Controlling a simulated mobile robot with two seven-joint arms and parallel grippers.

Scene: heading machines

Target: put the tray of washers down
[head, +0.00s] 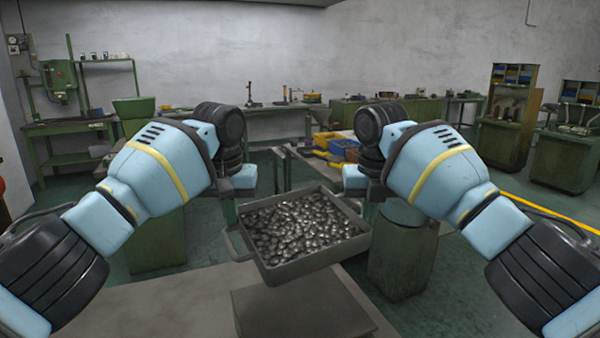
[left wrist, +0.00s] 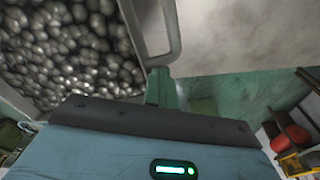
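The tray of washers (head: 318,262) is a grey metal tray full of small shiny metal pieces, with a loop handle on each side. In the head view it hangs in front of me, apparently above the bench edge. My left gripper (head: 230,212) is at its left handle, and my right gripper (head: 371,212) is at its right handle. Both seem shut on the handles, though the fingertips are partly hidden. In the left wrist view, the green finger (left wrist: 161,88) meets the handle, and the tray (left wrist: 135,32) shows beside it.
A grey bench top (head: 160,305) lies below and in front of me, with a darker square plate (head: 300,312) on it, clear of objects. A grey-green drum (head: 400,262) stands beyond at right. Yellow and blue bins (head: 340,148) and machine benches stand farther back.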

